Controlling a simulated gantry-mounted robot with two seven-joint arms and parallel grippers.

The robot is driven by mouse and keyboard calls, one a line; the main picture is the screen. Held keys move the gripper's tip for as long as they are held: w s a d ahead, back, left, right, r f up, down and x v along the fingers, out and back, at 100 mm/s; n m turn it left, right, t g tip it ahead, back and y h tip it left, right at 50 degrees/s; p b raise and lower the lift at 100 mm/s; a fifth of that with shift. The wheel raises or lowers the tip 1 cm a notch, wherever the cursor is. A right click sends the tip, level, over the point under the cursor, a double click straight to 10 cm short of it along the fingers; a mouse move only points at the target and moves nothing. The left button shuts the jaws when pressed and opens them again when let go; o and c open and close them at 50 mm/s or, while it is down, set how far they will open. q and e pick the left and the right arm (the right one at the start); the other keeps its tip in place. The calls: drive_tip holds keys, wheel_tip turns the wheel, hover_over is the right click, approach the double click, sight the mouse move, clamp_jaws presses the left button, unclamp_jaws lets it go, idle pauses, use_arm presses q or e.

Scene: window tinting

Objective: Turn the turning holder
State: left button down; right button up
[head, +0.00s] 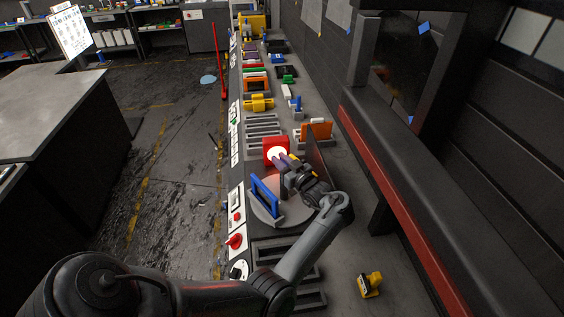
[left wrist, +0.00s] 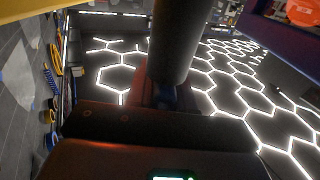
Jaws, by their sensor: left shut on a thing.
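The turning holder is a round pale disc (head: 262,212) on the long bench, with upright parts around it. A blue frame (head: 265,197) stands on its front left side, and a red block (head: 269,144) with a white round face stands at its far side. The exact grip point is hard to see. The left wrist view shows a dark rounded bar (left wrist: 172,40) close up. My right gripper is in neither view.
An orange piece (head: 318,130) in a grey stand and a yellow part (head: 258,103) lie beyond the holder. Red knobs (head: 236,240) line the bench's left edge. A small yellow object (head: 370,284) lies at the near right. A dark beam with a red stripe (head: 385,205) bounds the right.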

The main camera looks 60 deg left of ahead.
use_arm(q)
drive_tip(key=shift+r, duration=0.15)
drive_tip(key=c, duration=1.1)
unclamp_jaws()
drive_tip(key=shift+d, duration=0.1)
drive_tip(key=shift+d, duration=0.25)
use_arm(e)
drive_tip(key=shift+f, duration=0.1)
use_arm(q)
drive_tip(key=d, duration=0.3)
drive_tip(key=w+d+b, duration=0.1)
drive_tip(key=d, duration=0.6)
drive_tip(key=shift+w+b, duration=0.15)
drive_tip(key=shift+b, duration=0.2)
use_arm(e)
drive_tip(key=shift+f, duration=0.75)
